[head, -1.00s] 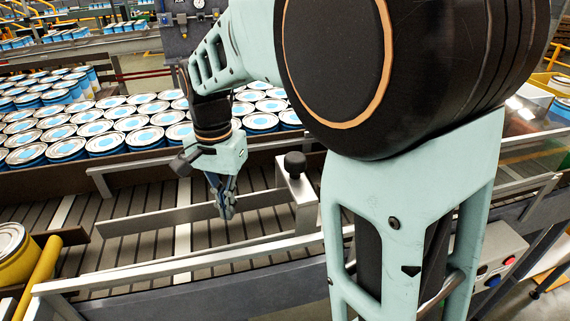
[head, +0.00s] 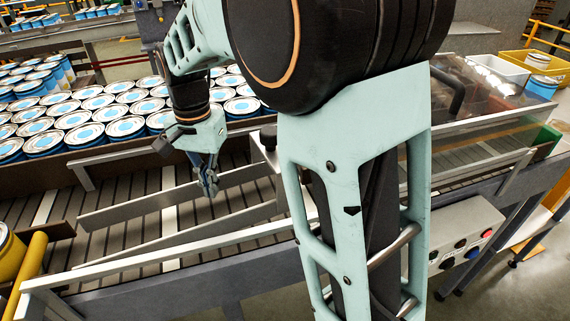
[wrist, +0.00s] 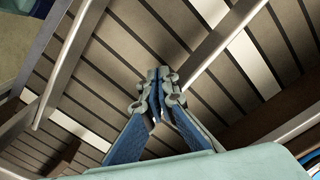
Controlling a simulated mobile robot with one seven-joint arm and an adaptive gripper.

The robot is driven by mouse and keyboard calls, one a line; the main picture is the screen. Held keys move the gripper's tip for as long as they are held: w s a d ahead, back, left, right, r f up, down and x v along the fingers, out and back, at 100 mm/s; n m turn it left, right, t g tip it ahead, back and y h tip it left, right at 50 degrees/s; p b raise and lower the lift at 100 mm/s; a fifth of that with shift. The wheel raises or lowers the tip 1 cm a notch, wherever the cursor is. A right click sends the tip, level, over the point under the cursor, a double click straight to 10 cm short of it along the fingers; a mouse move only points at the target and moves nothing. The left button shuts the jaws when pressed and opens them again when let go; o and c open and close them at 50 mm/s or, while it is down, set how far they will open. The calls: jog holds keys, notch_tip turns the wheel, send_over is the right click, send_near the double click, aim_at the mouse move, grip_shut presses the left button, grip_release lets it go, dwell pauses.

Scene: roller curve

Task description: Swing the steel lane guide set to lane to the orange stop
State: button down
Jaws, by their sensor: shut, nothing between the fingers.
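The steel lane guide is a set of long flat bars over the slatted conveyor. In the head view, the far bar (head: 130,208) and the near bar (head: 185,235) run slantwise, roughly parallel. Their right ends pass behind my arm, near a dark knob (head: 268,136) on a steel block. My gripper (head: 209,188) is shut and empty, pointing down, with its fingertips beside the far bar. The wrist view shows the closed fingertips (wrist: 158,88) at a steel bar (wrist: 215,42); I cannot tell whether they touch. I cannot make out an orange stop.
Blue-and-white cans (head: 85,120) crowd the lane behind the far rail. A front rail (head: 150,259) edges the conveyor. A yellow post (head: 30,275) stands at the left. A button box (head: 467,238) hangs at the right. My arm covers the middle of the head view.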

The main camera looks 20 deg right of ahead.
jog(key=shift+w, duration=0.15)
jog(key=shift+w+a+p, duration=0.1)
jog(key=shift+w+p, duration=0.5)
jog(key=shift+w, duration=0.65)
jog(key=shift+w+a+p, duration=0.15)
jog(key=shift+w+p, duration=0.2)
jog(key=shift+w, duration=0.2)
jog(key=shift+s+d+b, duration=0.25)
jog(key=shift+s+b, duration=0.1)
jog(key=shift+s, duration=0.65)
notch_tip(320, 180, up, 9)
jog(key=p, duration=0.6)
jog(key=shift+r, duration=2.55)
